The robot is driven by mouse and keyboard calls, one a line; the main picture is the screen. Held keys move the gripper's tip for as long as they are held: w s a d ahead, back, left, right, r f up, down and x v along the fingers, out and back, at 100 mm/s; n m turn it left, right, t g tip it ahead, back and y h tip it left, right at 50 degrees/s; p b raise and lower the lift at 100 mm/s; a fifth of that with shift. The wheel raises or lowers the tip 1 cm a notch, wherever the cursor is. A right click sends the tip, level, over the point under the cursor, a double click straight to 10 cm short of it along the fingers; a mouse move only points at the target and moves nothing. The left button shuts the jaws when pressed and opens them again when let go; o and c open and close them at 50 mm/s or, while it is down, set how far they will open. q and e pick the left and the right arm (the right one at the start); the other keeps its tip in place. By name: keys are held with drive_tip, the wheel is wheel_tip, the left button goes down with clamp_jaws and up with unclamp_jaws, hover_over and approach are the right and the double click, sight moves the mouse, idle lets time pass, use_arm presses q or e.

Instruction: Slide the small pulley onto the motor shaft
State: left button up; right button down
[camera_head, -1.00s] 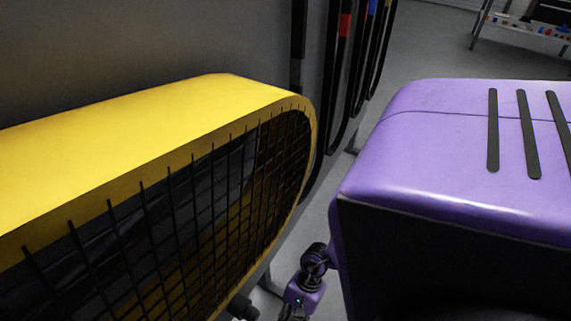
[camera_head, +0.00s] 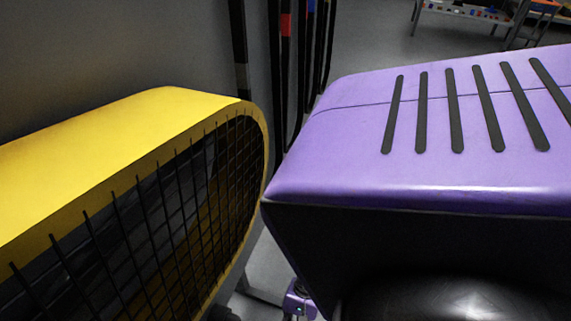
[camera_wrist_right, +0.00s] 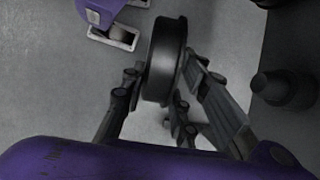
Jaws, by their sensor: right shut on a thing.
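In the right wrist view, the small pulley (camera_wrist_right: 163,62) is a dark, smooth wheel seen nearly edge-on. My right gripper (camera_wrist_right: 168,80) is shut on it, with a finger on each side, and holds it above the grey floor. A dark stepped cylinder (camera_wrist_right: 285,88) with a narrower stub facing the pulley stands to the right, apart from it. I cannot tell whether this is the motor shaft. The pulley's bore does not show. In the head view neither the pulley nor a gripper can be made out. My left gripper is not in view.
A long yellow guard (camera_head: 130,115) with a black mesh front (camera_head: 190,190) fills the left of the head view. Dark hanging hoses (camera_head: 285,80) are behind it. A table with small coloured items (camera_head: 465,12) stands far back. A large purple slotted body blocks the right side.

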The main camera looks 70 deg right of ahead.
drive_tip(key=s, duration=1)
drive_tip(key=shift+d, duration=0.35)
drive_tip(key=shift+w, duration=0.1)
